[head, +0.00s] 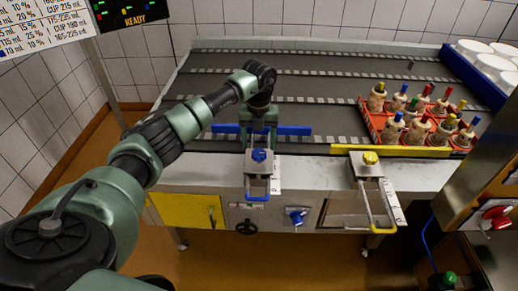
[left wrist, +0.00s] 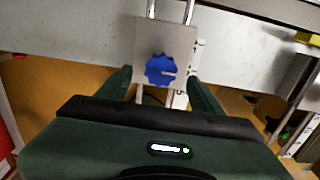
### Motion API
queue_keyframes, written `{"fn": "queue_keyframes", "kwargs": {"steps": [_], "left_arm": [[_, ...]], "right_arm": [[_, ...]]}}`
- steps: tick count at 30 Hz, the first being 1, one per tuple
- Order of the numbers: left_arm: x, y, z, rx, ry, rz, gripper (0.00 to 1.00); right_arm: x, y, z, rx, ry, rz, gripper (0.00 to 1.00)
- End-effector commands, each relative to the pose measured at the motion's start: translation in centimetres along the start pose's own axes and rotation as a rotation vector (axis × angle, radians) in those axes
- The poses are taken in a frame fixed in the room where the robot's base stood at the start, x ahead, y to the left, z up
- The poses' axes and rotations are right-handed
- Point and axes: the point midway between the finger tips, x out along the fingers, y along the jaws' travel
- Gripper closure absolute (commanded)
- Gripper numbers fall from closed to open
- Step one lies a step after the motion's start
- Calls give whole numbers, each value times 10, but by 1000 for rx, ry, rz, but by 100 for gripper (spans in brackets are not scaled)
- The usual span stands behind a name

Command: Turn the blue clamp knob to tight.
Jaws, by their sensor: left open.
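The blue clamp knob (head: 259,155) sits on a metal clamp plate at the front edge of the table, below a blue bar (head: 292,130). My left gripper (head: 259,146) points down over the knob and is open. In the left wrist view, its fingers (left wrist: 160,77) stand on either side of the knob, with visible gaps. I cannot tell whether the tips are level with it. My right gripper is not in view.
A yellow knob (head: 370,158) sits on a similar clamp to the right, by a yellow bar (head: 392,150). Another blue knob (head: 297,216) is on the front panel. A red tray (head: 368,124) holds several bottle-like items with coloured tops. A blue crate (head: 462,76) stands at the back right.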

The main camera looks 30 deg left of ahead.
Motion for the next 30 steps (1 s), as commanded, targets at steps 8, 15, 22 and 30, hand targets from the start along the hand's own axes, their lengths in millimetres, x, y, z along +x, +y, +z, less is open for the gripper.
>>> {"fn": "queue_keyframes", "kwargs": {"steps": [8,15,22,30], "left_arm": [[33,-1,-1,2,1,-2,34],[37,-1,0,3,-1,-3,34],[37,-1,0,3,-1,-3,76],[37,-1,0,13,-1,-3,96]], "right_arm": [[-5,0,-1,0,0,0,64],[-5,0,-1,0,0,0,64],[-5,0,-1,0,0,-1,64],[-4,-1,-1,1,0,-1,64]]}}
